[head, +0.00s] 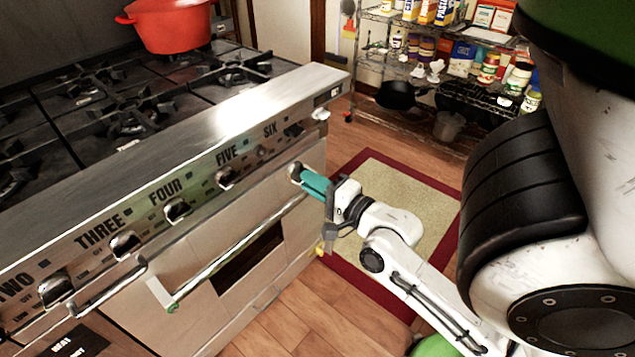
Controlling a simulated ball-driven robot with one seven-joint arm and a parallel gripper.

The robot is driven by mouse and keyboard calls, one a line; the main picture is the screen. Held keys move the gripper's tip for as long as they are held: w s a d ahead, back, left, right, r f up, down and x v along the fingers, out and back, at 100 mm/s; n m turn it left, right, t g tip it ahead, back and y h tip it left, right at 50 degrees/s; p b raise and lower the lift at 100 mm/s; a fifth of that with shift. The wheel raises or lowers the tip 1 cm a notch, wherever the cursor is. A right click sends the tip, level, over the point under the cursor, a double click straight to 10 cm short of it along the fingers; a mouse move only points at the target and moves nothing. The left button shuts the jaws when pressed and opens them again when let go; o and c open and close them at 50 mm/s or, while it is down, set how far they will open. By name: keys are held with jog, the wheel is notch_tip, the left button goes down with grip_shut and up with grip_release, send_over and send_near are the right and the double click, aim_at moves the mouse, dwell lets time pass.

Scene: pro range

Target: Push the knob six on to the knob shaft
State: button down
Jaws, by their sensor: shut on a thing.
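The stove front (205,185) carries the label SIX (270,130) near its right end. A small round spot (262,152) below that label looks like the bare knob shaft, but it is too small to be sure. My gripper (314,183) is in front of the stove, to the right of and below that spot. Its teal fingers are shut. A pale round piece (295,172) shows at their tips; I cannot tell whether it is knob six or the end of the oven handle. The held thing is largely hidden by the fingers.
Knob five (227,178), knob four (178,210) and others sit along the panel to the left. The oven handle (225,255) sticks out below the panel, close to my gripper. A red-bordered rug (415,195) lies on the floor; a stocked rack (455,125) stands behind.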

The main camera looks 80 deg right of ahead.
jog(key=p+x, duration=0.1)
jog(key=x, duration=0.8)
jog(key=shift+p, duration=0.4)
jog(key=shift+w+d, duration=0.4)
jog(key=shift+w, duration=0.25)
dwell(2.7)
jog(key=c, duration=1.1)
grip_release()
jog(key=shift+o, duration=0.2)
jog(key=v, duration=1.1)
jog(key=shift+w, duration=0.1)
